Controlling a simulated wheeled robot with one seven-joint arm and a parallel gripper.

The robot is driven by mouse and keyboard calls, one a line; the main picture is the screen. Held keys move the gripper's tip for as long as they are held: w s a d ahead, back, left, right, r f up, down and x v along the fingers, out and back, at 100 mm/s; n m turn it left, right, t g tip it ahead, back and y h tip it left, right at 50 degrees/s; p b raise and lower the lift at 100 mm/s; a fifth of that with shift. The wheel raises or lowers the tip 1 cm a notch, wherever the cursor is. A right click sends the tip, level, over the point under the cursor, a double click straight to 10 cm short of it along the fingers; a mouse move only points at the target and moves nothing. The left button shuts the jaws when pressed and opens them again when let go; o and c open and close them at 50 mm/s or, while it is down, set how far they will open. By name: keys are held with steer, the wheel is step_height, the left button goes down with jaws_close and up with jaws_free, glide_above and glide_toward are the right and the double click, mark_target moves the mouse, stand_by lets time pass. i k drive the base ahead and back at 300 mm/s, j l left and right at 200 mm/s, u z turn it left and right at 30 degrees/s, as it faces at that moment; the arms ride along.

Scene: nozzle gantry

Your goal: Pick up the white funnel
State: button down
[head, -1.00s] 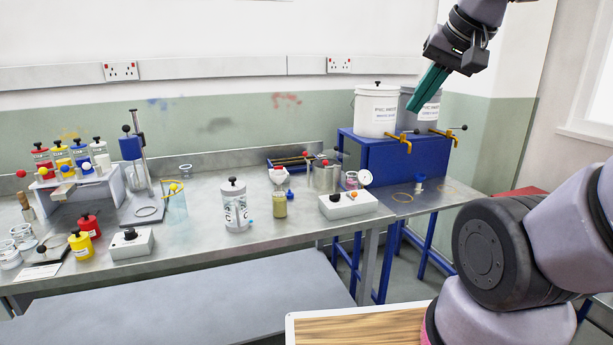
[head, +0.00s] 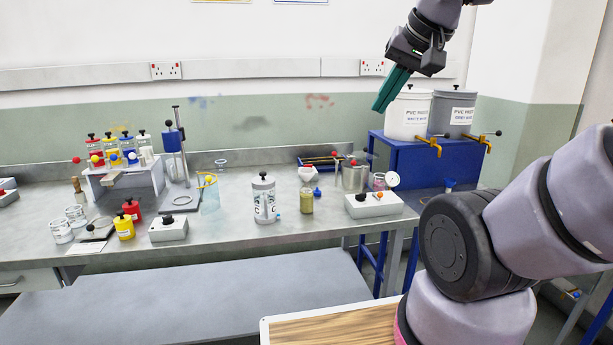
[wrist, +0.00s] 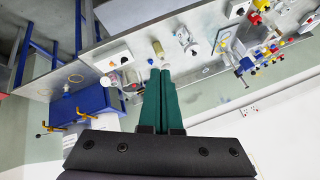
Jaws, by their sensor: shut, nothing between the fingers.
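The white funnel (head: 308,173) stands towards the back of the steel bench in the head view, left of a steel pot (head: 354,175). It is small there, and I cannot pick it out surely in the wrist view. My gripper (head: 380,108) has green fingers and hangs high above the right part of the bench, well apart from the funnel. In the wrist view my gripper (wrist: 159,71) has its two fingers together, with nothing between them.
A blue stand (head: 395,155) with two big buckets is at the bench's right end. A rack of coloured bottles (head: 125,178) is at left.

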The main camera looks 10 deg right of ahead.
mark_target(306, 174)
steer(key=i+j+z, duration=0.1)
steer(key=j, duration=0.35)
steer(key=i+j+z, duration=0.15)
steer(key=j, duration=0.35)
steer(key=i+j+z, duration=0.1)
steer(key=i+j, duration=0.15)
steer(key=j, duration=0.2)
steer(key=i+j+z, duration=0.15)
steer(key=j, duration=0.35)
steer(key=j+z, duration=0.1)
steer(key=j, duration=0.4)
steer(key=i, duration=0.05)
